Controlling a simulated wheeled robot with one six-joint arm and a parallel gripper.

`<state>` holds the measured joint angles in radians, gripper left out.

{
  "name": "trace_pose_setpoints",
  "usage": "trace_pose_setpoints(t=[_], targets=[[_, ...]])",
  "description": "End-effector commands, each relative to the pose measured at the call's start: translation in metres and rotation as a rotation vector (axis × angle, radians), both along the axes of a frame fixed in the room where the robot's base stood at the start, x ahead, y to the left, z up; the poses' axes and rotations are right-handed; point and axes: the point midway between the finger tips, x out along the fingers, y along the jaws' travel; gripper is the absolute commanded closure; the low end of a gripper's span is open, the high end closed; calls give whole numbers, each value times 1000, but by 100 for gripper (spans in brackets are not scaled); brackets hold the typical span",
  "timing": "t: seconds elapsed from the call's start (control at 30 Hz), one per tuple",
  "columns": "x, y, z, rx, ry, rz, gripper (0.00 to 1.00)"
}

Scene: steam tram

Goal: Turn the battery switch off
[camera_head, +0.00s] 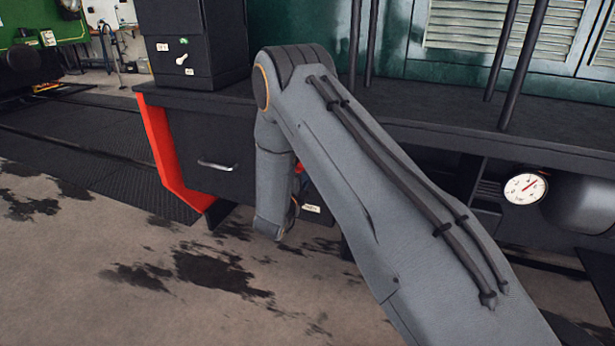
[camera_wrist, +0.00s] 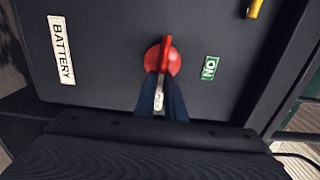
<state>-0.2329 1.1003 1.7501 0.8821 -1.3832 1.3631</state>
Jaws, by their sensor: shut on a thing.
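The battery switch is a red rotary knob with a raised handle (camera_wrist: 165,55) on a dark panel (camera_wrist: 110,85) in the wrist view. A white BATTERY label (camera_wrist: 61,50) is at its left and a green ON label (camera_wrist: 209,68) at its right. The handle stands nearly upright in this picture, not in line with the ON label. My gripper (camera_wrist: 162,80) reaches up from below, its two dark fingers shut on the handle's lower part. A pale mark (camera_wrist: 158,100) shows between the fingers, too small to read. In the head view my arm hides the gripper.
In the head view, a drawer with a metal handle (camera_head: 216,165) and a red edge strip (camera_head: 172,160) are left of my arm. A pressure gauge (camera_head: 525,187) is at the right. A yellow part (camera_wrist: 254,8) shows at the wrist view's top. The floor (camera_head: 90,270) is open at front left.

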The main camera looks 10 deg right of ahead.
Motion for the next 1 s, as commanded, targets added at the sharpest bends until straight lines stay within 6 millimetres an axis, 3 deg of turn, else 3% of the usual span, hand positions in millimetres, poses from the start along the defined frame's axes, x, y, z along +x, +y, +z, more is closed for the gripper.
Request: trace_pose_setpoints(t=[0.23,0.27,0.37,0.73,1.0], targets=[[-1,0,-1,1,2,0,100],[-1,0,-1,1,2,0,88],[-1,0,-1,0,2,0,71],[-4,3,0,0,1,0,71],[-36,27,0,0,3,3,71]])
